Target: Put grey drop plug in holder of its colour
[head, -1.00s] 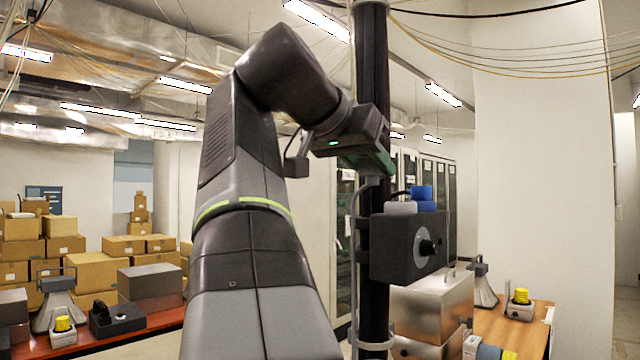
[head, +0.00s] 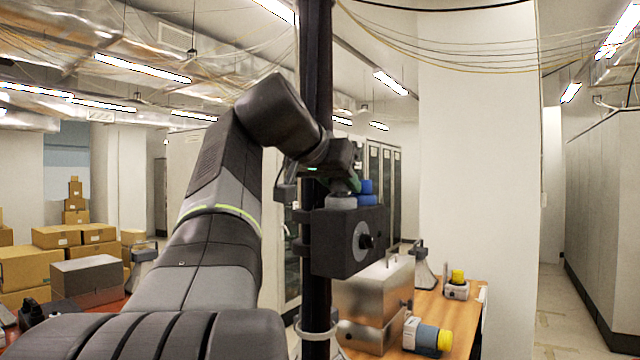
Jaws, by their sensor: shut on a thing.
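My gripper (head: 347,184) is low over the left part of the top of a dark box (head: 350,242) with a round grey dial and black knob. It is shut on a small grey piece that I take for the grey drop plug; the jaws mostly hide it. Just below it is a light grey holder (head: 341,203) on the box top. I cannot tell whether the plug touches the holder. To its right is a blue holder (head: 368,200) with a blue plug (head: 366,186) standing in it.
A dark pole (head: 317,100) rises by the box. Behind, a wooden table (head: 455,312) bears a metal case (head: 372,295), a horn, a yellow-topped device (head: 457,283) and a lying blue-and-yellow device (head: 429,338). Cartons (head: 30,265) are at far left. An aisle is free at right.

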